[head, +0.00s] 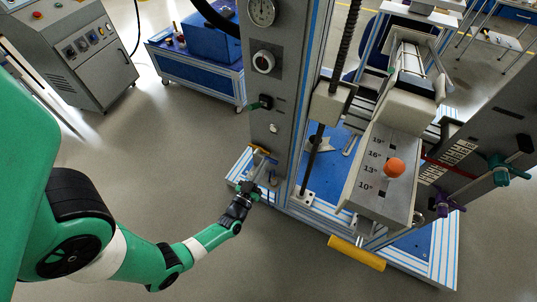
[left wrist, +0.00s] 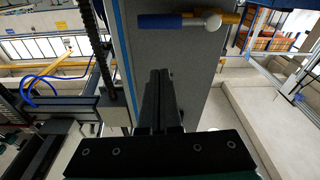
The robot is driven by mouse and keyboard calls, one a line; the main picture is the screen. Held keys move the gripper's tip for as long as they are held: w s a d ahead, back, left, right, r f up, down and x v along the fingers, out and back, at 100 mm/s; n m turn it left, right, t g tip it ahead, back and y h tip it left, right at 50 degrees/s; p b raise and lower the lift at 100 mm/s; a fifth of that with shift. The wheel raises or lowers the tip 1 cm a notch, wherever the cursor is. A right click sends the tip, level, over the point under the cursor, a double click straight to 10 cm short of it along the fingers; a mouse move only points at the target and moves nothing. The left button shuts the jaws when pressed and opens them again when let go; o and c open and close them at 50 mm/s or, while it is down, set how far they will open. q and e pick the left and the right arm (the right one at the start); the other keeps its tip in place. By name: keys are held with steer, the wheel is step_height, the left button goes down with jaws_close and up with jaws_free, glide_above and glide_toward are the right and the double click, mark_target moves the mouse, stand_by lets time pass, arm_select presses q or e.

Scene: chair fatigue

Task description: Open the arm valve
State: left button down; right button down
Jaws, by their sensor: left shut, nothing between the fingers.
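A valve lever with a blue sleeve (left wrist: 162,21) and a pale round end lies across the grey column near the top of the left wrist view. A yellow-orange bar or pipe shows behind it. In the head view, small yellow-and-grey fittings (head: 262,155) sit low on the column; the lever's detail is too small to tell there. My left gripper (head: 248,187) is just below these fittings, close to the column's foot. In the left wrist view its black fingers (left wrist: 159,100) are together and empty, pointing toward the lever but apart from it. My right gripper is out of view.
The grey column (head: 268,90) carries a gauge (head: 262,11), a dial (head: 263,61) and a green knob (head: 265,102). An orange knob (head: 394,168) sits on a scaled box right of it. A blue cart (head: 200,75) stands behind. The floor at front is clear.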

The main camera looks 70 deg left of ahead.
arm_select(q)
steer(key=shift+p+v, duration=0.3)
steer(key=shift+v, duration=2)
